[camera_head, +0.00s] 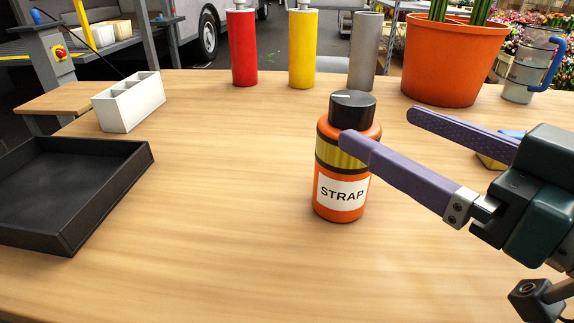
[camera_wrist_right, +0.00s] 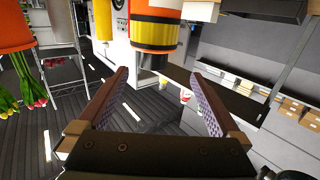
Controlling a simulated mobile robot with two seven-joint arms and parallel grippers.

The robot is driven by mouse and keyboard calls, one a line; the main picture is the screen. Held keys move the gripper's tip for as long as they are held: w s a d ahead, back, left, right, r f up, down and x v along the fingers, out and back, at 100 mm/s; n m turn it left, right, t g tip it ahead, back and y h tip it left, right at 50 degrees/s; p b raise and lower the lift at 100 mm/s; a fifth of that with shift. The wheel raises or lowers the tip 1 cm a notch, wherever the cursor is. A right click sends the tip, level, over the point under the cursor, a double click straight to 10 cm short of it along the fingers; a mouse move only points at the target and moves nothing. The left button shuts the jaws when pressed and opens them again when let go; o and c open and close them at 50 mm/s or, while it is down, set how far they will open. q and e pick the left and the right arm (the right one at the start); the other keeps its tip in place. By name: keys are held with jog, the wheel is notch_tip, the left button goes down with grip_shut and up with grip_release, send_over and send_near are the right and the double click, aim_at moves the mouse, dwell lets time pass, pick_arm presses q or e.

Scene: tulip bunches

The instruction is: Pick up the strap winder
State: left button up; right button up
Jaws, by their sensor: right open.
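The strap winder (camera_head: 342,192) is an orange bottle-shaped thing with a black cap, a gold band and a white label reading STRAP. It stands upright on the table (camera_head: 220,200). My right gripper (camera_head: 378,128) is open, coming in from the right at the height of the winder's upper part. Its near finger overlaps the winder's right side; its far finger lies farther back to the right. In the right wrist view, part of the winder (camera_wrist_right: 155,32) shows at the top, beyond the open fingertips (camera_wrist_right: 158,76). I cannot tell whether a finger touches it. My left gripper is not in view.
A black tray (camera_head: 108,194) and a white divided box (camera_head: 130,102) are at left. Red (camera_head: 243,48), yellow (camera_head: 302,50) and grey (camera_head: 364,52) cylinders, an orange pot (camera_head: 452,62) and a blue-handled jug (camera_head: 528,68) line the back. The table's middle left is clear.

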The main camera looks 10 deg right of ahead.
aim_at(375, 136)
jog(key=shift+m+t+h, duration=0.3)
jog(key=shift+t+h, duration=0.1)
jog(key=w, duration=0.1)
jog(key=w+f, duration=0.1)
jog(key=w, duration=0.1)
jog(key=w+f, duration=0.1)
jog(key=shift+w+a+f, duration=0.2)
jog(key=shift+w+a, duration=0.05)
jog(key=shift+w, duration=0.1)
jog(key=shift+a+f+x, duration=0.1)
jog(key=shift+f+x, duration=0.1)
jog(key=shift+x, duration=1.3)
jog(key=shift+a+f+x, duration=0.1)
jog(key=shift+f+x, duration=0.1)
jog(key=shift+x, duration=1.35)
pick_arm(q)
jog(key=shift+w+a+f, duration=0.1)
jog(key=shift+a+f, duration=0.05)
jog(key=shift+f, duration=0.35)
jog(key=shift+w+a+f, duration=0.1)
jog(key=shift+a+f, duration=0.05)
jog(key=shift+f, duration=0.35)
pick_arm(e)
jog(key=shift+s+r, duration=0.1)
grip_shut()
